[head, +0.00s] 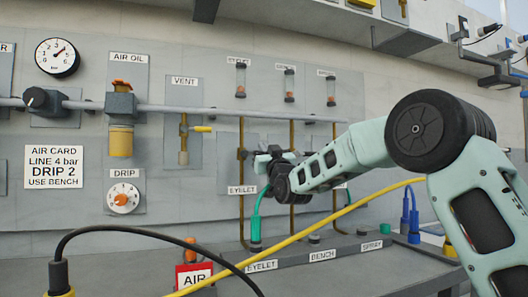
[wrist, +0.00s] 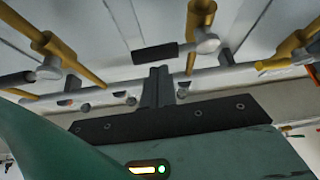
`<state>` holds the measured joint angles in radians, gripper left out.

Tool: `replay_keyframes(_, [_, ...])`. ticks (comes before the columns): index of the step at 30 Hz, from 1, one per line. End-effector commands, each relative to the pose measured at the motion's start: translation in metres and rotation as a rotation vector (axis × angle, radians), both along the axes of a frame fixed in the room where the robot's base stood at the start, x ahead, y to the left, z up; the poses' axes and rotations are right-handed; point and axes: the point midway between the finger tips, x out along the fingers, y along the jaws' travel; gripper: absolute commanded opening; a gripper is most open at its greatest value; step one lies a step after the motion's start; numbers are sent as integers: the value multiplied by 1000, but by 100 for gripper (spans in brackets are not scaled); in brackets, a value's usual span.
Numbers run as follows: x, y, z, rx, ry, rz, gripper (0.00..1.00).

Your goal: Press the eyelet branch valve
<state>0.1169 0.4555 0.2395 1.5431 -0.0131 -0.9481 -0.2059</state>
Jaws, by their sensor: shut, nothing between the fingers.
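The eyelet branch is the left brass pipe (head: 241,215) in the head view, with an EYELET label (head: 242,190) across it. A small dark valve (head: 241,153) sits on this pipe, just left of my gripper. My gripper (head: 263,160) is in front of the panel, between the left and middle branches, and hides part of the panel behind it. In the wrist view my dark fingers (wrist: 157,88) are together and empty. A valve with a black lever (wrist: 155,52) shows just beyond them, on a brass pipe (wrist: 200,15). I cannot tell which branch that is, or whether the fingers touch it.
A grey manifold pipe (head: 205,109) runs across the panel. A yellow-handled vent valve (head: 201,129) is further left. A green hose (head: 257,215) rises from the bench ledge (head: 325,248) close below my gripper. A yellow hose (head: 340,213) crosses in front. A red AIR sign (head: 195,277) stands lower left.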

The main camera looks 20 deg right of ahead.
Motion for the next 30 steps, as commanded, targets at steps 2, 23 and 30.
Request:
replay_keyframes(2, [0, 0, 17, 0, -3, 0, 0])
replay_keyframes(23, [-81, -3, -19, 0, 0, 0, 0])
replay_keyframes(30, [-86, -4, -21, 1, -2, 1, 0])
